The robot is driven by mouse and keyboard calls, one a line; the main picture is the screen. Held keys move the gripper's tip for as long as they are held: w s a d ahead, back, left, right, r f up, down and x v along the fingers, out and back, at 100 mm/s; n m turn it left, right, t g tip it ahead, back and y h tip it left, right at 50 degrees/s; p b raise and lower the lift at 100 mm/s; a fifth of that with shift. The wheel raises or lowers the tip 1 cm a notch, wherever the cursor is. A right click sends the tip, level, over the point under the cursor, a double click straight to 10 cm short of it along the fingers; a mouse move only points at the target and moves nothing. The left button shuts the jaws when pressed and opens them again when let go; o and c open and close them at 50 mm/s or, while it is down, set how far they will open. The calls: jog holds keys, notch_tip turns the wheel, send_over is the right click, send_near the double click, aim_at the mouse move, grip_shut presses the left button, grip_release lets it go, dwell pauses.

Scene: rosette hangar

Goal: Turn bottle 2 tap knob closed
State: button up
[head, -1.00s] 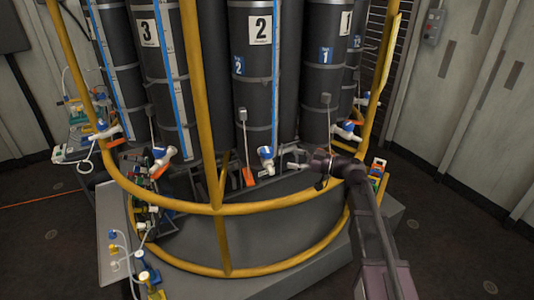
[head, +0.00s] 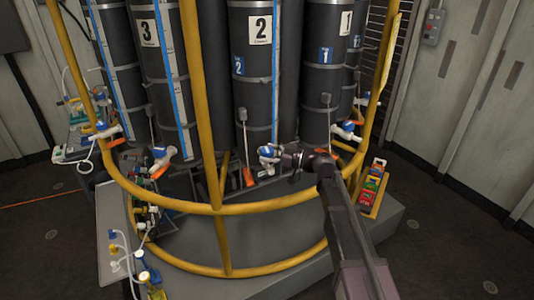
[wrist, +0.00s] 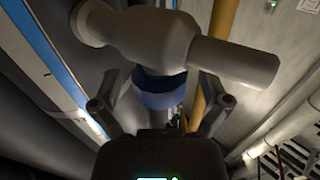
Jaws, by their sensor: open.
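Bottle 2 (head: 252,105) is a dark upright cylinder marked with a 2, at the centre of the head view. Its white tap (head: 267,161) with a blue knob (head: 267,150) sticks out near its foot. My gripper (head: 281,158) is at the right side of this tap. In the wrist view the pale tap body (wrist: 150,38) crosses the top, and the blue knob (wrist: 160,92) lies between the two spread fingers of my gripper (wrist: 162,96). Gaps show on both sides of the knob. I cannot tell its turned position.
A yellow rail (head: 225,209) curves in front of the bottles, with yellow uprights (head: 196,100). Bottle 3 (head: 155,80) and bottle 1 (head: 322,85) flank bottle 2, with similar taps. An orange-handled part (head: 249,177) hangs left of the tap. A tray of coloured items (head: 374,188) stands right.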

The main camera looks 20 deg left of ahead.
jog(key=c, duration=1.2)
jog(key=shift+o, duration=0.2)
jog(key=shift+s+m+t, duration=0.1)
jog(key=shift+m+t, duration=0.3)
jog(key=shift+t, duration=0.3)
jog(key=m+t, duration=0.3)
jog(key=t, duration=0.1)
jog(key=shift+t+h, duration=0.3)
jog(key=shift+h, duration=0.1)
jog(key=m+t+h, duration=0.2)
jog(key=t, duration=0.1)
jog(key=m+t+h, duration=0.2)
jog(key=m+t, duration=0.1)
jog(key=t, duration=0.1)
jog(key=shift+a+m+h, duration=0.1)
jog(key=shift+m+h, duration=0.2)
jog(key=m+t+h, duration=0.2)
jog(key=h, duration=0.1)
jog(key=m+t+h, duration=0.2)
jog(key=h, duration=0.1)
jog(key=shift+a+m, duration=0.1)
jog(key=shift+m, duration=0.2)
jog(key=shift+m+t+h, duration=0.35)
jog(key=shift+m+h, duration=0.6)
jog(key=shift+h, duration=0.55)
jog(key=shift+m+t+h, duration=0.35)
jog(key=shift+m+h, duration=0.6)
jog(key=shift+h, duration=0.85)
